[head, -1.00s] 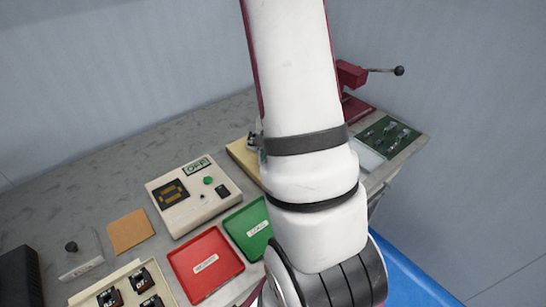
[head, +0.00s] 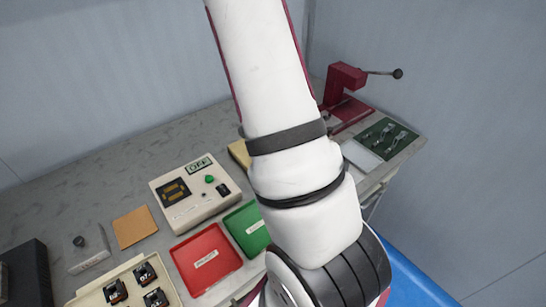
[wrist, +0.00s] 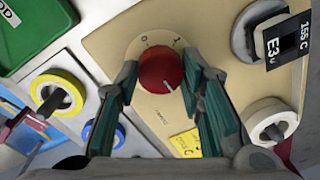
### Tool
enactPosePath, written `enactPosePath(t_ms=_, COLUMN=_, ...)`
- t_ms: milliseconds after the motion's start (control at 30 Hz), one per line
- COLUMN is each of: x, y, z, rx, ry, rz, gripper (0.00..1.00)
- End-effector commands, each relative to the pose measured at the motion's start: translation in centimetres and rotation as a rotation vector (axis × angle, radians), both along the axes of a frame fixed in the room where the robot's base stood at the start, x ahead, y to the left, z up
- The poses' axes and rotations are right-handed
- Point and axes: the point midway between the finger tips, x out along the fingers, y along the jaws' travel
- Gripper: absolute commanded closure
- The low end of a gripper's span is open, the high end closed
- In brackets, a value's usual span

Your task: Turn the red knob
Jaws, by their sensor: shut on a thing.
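The red knob (wrist: 162,70) sits on a beige panel (wrist: 113,40) in the wrist view. Its round dial plate carries "0" and "1" marks at the top. A white pointer line on the knob's face points to the lower right. My gripper (wrist: 160,66) is shut on the knob, one green-padded finger on each side. In the head view my arm hides the knob and gripper; an edge of a yellowish base (head: 239,153) shows beside the arm.
A spool with a yellow rim (wrist: 58,95), a blue ring (wrist: 105,132), a white ring (wrist: 270,122) and a spool labelled E3 (wrist: 285,45) surround the fingers. The head view shows a tester box (head: 195,192), red tray (head: 206,258), green tray (head: 247,229) and red lever press (head: 345,85).

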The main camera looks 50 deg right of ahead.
Motion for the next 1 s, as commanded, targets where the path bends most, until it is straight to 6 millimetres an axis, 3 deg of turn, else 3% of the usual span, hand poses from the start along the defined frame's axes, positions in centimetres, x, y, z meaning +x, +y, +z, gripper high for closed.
enactPosePath(t_ms=300, x=0.0, y=0.07, z=0.0, rx=0.001, ry=0.001, rz=-0.105, gripper=0.93)
enactPosePath(t_ms=800, x=0.03, y=0.08, z=-0.02, rx=0.001, ry=0.0, rz=-0.122, gripper=0.93)
enactPosePath(t_ms=833, x=0.03, y=0.08, z=-0.02, rx=0.001, ry=0.0, rz=-0.122, gripper=0.6)
enactPosePath(t_ms=900, x=0.04, y=0.07, z=-0.02, rx=0.001, ry=0.0, rz=-0.122, gripper=0.45)
enactPosePath(t_ms=1000, x=0.03, y=0.06, z=-0.02, rx=0.001, ry=0.0, rz=-0.122, gripper=0.45)
